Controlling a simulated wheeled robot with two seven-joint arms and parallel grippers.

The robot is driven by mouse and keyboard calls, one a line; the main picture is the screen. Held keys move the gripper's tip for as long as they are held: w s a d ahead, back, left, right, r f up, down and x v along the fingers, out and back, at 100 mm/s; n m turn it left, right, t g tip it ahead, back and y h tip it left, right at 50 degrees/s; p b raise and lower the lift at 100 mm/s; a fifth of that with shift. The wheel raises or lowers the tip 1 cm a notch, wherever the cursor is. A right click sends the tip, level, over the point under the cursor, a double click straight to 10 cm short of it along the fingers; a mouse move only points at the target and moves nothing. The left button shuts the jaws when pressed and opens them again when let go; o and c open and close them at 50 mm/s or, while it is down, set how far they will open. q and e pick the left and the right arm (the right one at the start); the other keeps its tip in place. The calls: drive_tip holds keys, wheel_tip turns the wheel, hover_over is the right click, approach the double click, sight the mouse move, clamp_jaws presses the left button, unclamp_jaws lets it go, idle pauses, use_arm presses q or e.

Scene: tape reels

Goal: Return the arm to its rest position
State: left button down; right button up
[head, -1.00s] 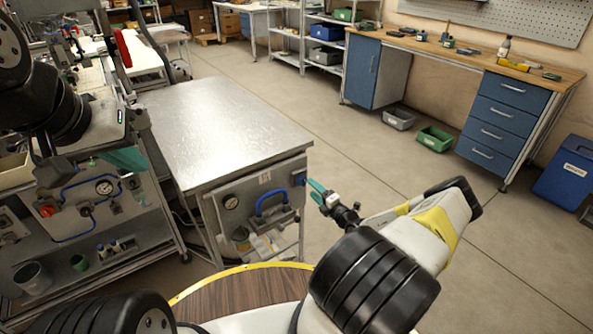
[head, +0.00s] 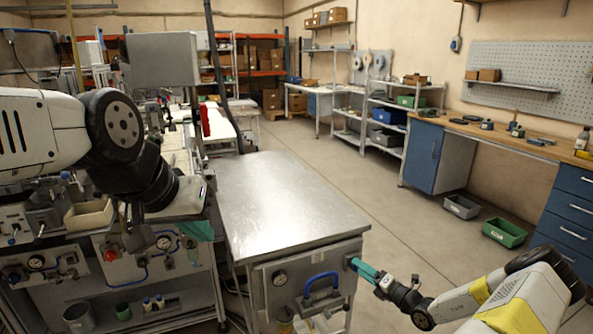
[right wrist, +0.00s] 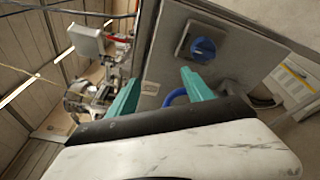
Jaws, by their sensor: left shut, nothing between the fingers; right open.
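My left gripper (head: 197,231) hangs at the left of the head view, in front of the machine bench; its teal fingers are together, with nothing seen between them. My right gripper (head: 363,268) is low in the head view, just right of the metal table's front panel. In the right wrist view its two teal fingers (right wrist: 160,77) are spread apart with nothing between them. A grey panel with a blue knob (right wrist: 203,49) lies beyond the fingers there. I cannot tell the exact gap between the right gripper and the panel.
The bare metal table (head: 285,200) stands between my arms, with a blue handle (head: 321,284) and gauge on its front. The machine bench (head: 110,245) is close to my left arm. Open floor lies right of the table, with a grey bin (head: 461,206) and a green bin (head: 504,232).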

drive_tip(key=s+a+r+n+g, duration=0.4)
drive_tip(key=a+r+n, duration=0.1)
drive_tip(key=r+n, duration=0.3)
drive_tip(key=s+a+r+n+g, duration=0.4)
drive_tip(key=r+n, duration=0.3)
drive_tip(key=n, duration=0.1)
drive_tip(key=s+a+r+n+g, duration=0.3)
drive_tip(key=a+r+n+g, duration=0.15)
drive_tip(key=r+n, duration=0.35)
drive_tip(key=s+d+r+n+t+h, duration=0.1)
drive_tip(key=s+r+n+h, duration=0.3)
drive_tip(key=s+r+n, duration=0.5)
drive_tip(key=s+d+r+n+t+h, duration=0.1)
drive_tip(key=s+r+n+t+h, duration=0.2)
drive_tip(key=s+r+n, duration=0.5)
drive_tip(key=s, duration=0.4)
drive_tip(key=shift+s+r+n+h, duration=0.35)
drive_tip(key=shift+s+n+h, duration=0.05)
